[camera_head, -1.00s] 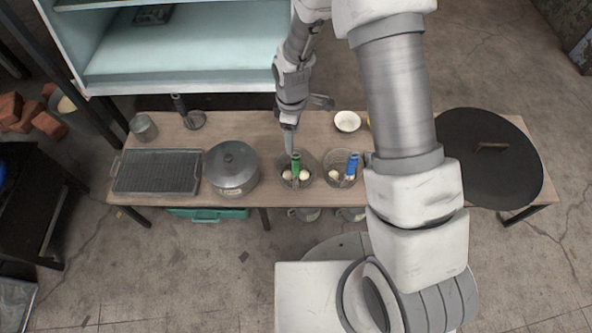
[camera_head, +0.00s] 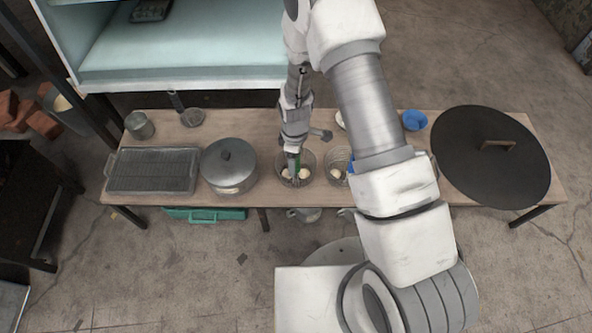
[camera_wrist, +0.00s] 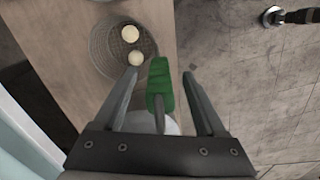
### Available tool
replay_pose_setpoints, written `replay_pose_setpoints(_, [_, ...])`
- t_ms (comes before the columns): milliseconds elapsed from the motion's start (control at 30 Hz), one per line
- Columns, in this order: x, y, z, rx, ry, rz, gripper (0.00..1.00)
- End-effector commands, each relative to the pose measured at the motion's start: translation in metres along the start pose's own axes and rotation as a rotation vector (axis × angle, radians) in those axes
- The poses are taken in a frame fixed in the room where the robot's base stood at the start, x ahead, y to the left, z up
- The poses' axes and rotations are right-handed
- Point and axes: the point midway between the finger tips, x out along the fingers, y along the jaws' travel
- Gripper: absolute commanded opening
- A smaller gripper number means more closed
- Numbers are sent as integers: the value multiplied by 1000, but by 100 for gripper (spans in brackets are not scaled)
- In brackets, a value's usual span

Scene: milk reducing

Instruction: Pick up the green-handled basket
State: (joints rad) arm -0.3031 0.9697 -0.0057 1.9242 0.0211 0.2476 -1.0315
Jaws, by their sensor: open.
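The green-handled basket is a round wire mesh basket (camera_wrist: 101,45) on the wooden table, with pale round pieces in it. Its green handle (camera_wrist: 160,84) stands up between the two spread fingers of my gripper (camera_wrist: 163,92) in the wrist view, with a gap on each side. In the head view, my gripper (camera_head: 294,168) is right over the basket (camera_head: 308,157), and the green handle (camera_head: 299,163) shows only in part beside the fingers. The gripper is open and holds nothing.
A second wire basket (camera_head: 333,174) with a blue handle (camera_head: 354,163) stands close on the right, partly behind my arm. A lidded pot (camera_head: 228,167) is close on the left, with a grill pan (camera_head: 152,171) beyond it. A large dark round lid (camera_head: 490,170) covers the table's right end.

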Motion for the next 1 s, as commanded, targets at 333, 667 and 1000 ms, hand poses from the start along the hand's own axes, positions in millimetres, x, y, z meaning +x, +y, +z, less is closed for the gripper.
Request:
replay_pose_setpoints(333, [5, 0, 0, -1, 0, 1, 59])
replay_pose_setpoints(667, [5, 0, 0, -1, 0, 1, 0])
replay_pose_setpoints(1000, [4, 1, 0, -1, 0, 2, 0])
